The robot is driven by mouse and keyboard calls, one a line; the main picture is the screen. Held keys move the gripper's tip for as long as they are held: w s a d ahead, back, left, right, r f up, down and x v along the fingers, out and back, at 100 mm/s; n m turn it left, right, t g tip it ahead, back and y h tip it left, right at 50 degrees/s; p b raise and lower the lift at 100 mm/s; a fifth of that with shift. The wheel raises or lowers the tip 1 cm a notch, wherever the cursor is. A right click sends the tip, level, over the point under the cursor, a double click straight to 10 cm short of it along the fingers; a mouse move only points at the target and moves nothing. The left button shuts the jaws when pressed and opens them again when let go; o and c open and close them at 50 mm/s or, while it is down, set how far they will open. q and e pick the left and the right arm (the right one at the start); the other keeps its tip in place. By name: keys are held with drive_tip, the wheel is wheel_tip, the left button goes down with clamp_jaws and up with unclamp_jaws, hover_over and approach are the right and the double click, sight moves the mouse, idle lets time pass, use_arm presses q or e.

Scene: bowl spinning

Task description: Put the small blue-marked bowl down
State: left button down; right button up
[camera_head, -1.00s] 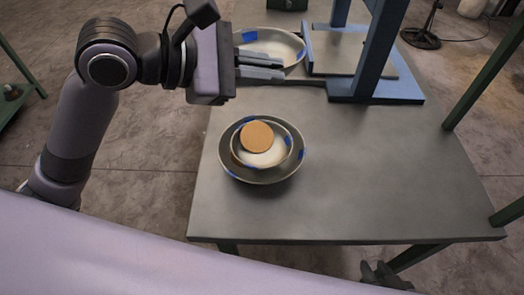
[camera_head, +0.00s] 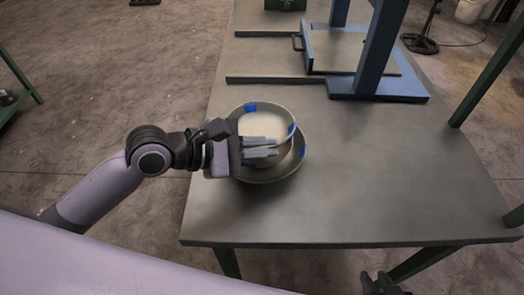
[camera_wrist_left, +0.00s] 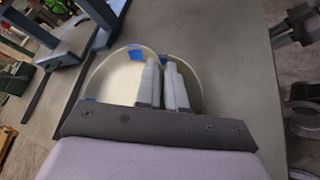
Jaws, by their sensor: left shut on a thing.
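A pale bowl with blue marks (camera_head: 262,118) is held by my left gripper (camera_head: 276,146), whose fingers are close together at its near side. The bowl is over a larger grey bowl with blue marks (camera_head: 289,170) on the table; contact between them is unclear. In the left wrist view the pale bowl (camera_wrist_left: 118,82) is beside my left fingers (camera_wrist_left: 166,84), with the larger bowl's rim behind. Whatever lies inside the larger bowl is hidden. A dark part at the bottom edge seems to be my right gripper (camera_head: 381,284); its jaws are unclear.
The grey table (camera_head: 380,190) is clear to the right and in front of the bowls. Behind them are dark rails (camera_head: 275,80) and a blue frame (camera_head: 375,90) with a flat panel. The table's left edge is close to the bowls.

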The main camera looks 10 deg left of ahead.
use_arm(q)
drive_tip(key=shift+f, duration=0.45)
drive_tip(key=c, duration=1.2)
unclamp_jaws()
drive_tip(key=shift+v, duration=6)
drive_tip(key=shift+r, duration=0.1)
